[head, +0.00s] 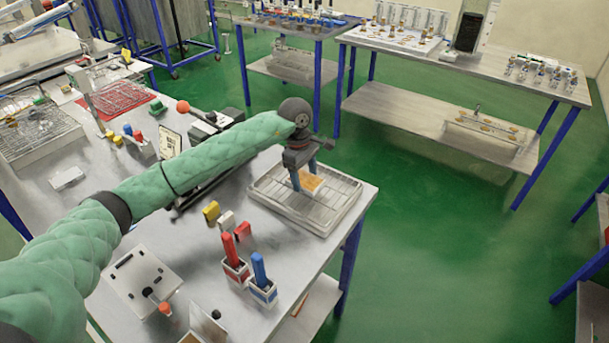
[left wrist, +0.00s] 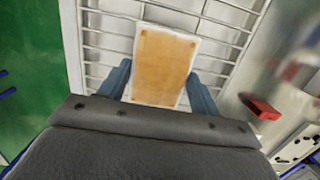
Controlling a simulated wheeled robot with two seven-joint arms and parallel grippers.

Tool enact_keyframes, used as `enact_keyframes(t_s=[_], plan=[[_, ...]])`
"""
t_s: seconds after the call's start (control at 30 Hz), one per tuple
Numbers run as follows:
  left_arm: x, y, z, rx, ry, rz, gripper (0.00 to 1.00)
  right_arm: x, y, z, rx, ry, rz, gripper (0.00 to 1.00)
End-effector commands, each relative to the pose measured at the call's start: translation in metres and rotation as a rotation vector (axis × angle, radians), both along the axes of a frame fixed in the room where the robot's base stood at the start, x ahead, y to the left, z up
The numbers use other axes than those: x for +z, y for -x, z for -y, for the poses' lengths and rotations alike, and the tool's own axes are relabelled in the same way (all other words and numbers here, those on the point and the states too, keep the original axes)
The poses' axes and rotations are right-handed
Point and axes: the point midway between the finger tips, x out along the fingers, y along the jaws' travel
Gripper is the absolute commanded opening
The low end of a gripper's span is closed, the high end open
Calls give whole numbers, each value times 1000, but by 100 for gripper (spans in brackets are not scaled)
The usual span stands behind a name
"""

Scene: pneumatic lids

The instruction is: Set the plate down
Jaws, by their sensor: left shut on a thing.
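The plate (head: 312,184) is a small flat rectangle, tan with a pale border. My left gripper (head: 307,186) is shut on it, over the white wire rack tray (head: 336,205) at the table's right end. In the left wrist view, the plate (left wrist: 164,66) lies between the two blue-grey fingers of the left gripper (left wrist: 165,88), with the bars of the rack (left wrist: 108,42) behind it. I cannot tell whether the plate touches the bars. My right gripper is not in view.
A red-handled tool (head: 235,258) and a blue-handled tool (head: 262,280) stand in holders on the grey table (head: 215,310), left of the rack. Yellow, white and red blocks lie near them. Green floor (head: 440,240) is open to the right.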

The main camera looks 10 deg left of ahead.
Motion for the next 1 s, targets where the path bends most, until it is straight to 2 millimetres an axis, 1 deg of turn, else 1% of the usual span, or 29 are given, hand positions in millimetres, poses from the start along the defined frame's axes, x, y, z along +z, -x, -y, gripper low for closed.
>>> enact_keyframes(t_s=[0.03,0.07,0.13,0.17,0.67,0.73,0.8,0.87,0.9,1.0], plan=[[0,0,0,0,0,1,32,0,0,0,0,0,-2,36],[0,0,0,0,0,0,69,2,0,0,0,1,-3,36],[0,0,0,0,0,0,83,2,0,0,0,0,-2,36],[0,0,0,0,0,0,85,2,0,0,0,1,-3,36],[3,0,0,0,0,0,85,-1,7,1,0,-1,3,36],[5,-1,-1,0,-1,1,85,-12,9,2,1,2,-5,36],[9,-1,-1,0,0,2,85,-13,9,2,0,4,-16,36],[13,-2,-2,0,0,2,85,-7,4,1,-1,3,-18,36],[16,-2,-2,-1,0,2,85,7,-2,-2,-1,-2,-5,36],[24,-2,-3,-1,0,2,85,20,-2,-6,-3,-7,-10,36]])
